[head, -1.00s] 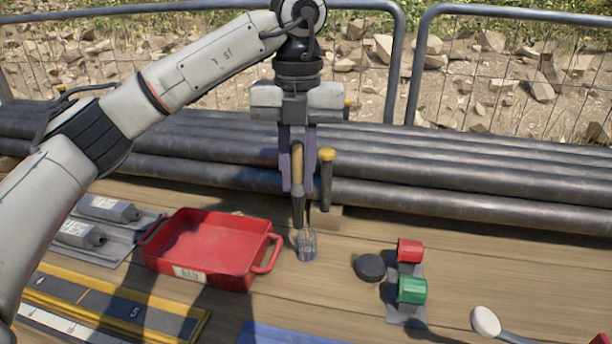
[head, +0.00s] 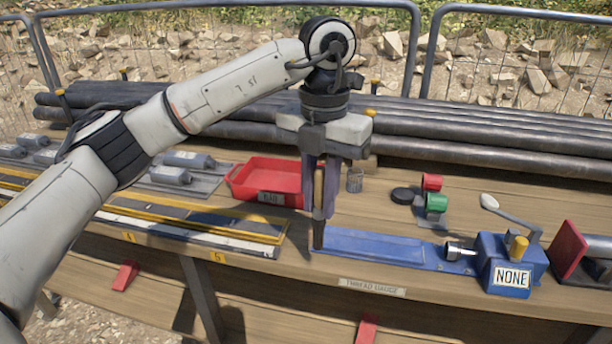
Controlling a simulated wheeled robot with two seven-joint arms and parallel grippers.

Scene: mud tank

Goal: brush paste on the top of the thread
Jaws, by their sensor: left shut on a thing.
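My left gripper (head: 320,210) is shut on a brush (head: 318,234) that hangs upright, bristle end down, at the left end of the blue thread gauge base (head: 385,247). I cannot tell whether the bristles touch the base or carry paste. A short silver metal piece (head: 455,251) sticks out leftward from the blue gauge box (head: 510,265), which reads NONE. I cannot make out a pipe thread. My right gripper is not in view.
A red tray (head: 265,177) lies behind the gripper. A black disc (head: 403,195), a red cap (head: 431,182) and a green cap (head: 436,203) sit to the right. A crank (head: 515,216) rises by the gauge box. A red plate (head: 568,248) stands at far right.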

